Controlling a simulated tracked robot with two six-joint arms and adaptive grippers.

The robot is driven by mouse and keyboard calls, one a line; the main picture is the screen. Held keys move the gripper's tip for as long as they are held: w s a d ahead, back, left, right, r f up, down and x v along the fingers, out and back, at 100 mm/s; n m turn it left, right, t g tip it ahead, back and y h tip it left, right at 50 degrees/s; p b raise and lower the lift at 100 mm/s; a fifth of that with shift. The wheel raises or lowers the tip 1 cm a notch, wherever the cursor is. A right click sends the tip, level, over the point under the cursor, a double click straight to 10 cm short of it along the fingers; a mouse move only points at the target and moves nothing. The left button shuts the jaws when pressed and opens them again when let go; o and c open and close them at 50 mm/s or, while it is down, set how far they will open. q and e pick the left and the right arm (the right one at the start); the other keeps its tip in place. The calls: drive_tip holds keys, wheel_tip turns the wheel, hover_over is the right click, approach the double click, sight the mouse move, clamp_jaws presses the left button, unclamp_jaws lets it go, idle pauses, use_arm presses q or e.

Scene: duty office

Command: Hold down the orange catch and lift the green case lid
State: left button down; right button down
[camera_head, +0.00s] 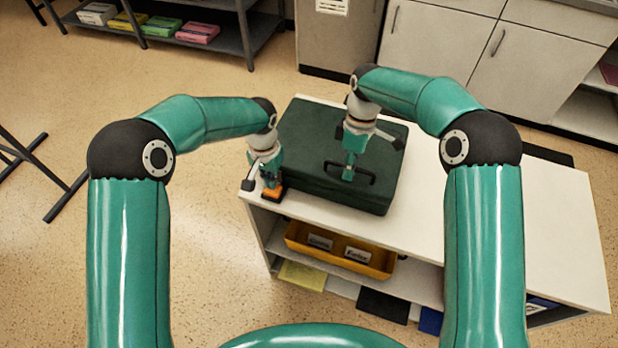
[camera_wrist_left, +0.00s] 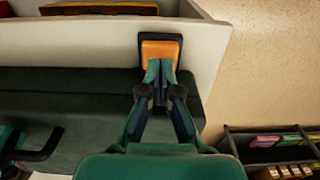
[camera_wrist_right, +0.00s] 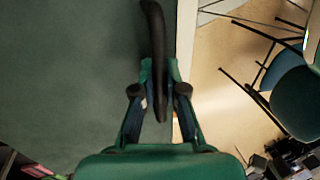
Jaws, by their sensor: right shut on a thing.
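The dark green case (camera_head: 325,195) lies on the white counter, and its lid looks down in the head view. The orange catch (camera_head: 273,195) is at its near left corner; it also shows in the left wrist view (camera_wrist_left: 160,49) on a dark base. My left gripper (camera_wrist_left: 160,66) has its fingers together, with the tips at the catch's edge; I cannot tell how hard they press. My right gripper (camera_wrist_right: 159,70) is shut on the black lid handle (camera_wrist_right: 153,35), which also shows in the head view (camera_head: 366,179) on the case's near part.
The white counter (camera_head: 480,220) is bare to the right of the case. A yellow bin (camera_head: 300,243) with labelled boxes sits on the shelf below. Grey cabinets (camera_head: 430,42) stand behind, and a dark rack (camera_head: 245,40) is at the back left.

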use_arm(q)
drive_tip(key=shift+f, duration=1.5)
idle(0.7)
use_arm(e)
drive_tip(key=shift+w+r, duration=0.15)
drive_tip(key=shift+r, duration=0.05)
drive_tip(key=shift+w+d+r, duration=0.15)
drive_tip(key=shift+r, duration=0.4)
drive_tip(key=shift+w+r+g, duration=0.1)
drive_tip(key=shift+r+g, duration=0.1)
drive_tip(key=shift+g, duration=0.1)
drive_tip(key=shift+w+d+r, duration=0.1)
drive_tip(key=shift+w+r, duration=0.15)
drive_tip(key=shift+r, duration=0.35)
use_arm(q)
drive_tip(key=shift+r, duration=0.15)
idle(0.4)
drive_tip(key=shift+r, duration=3.4)
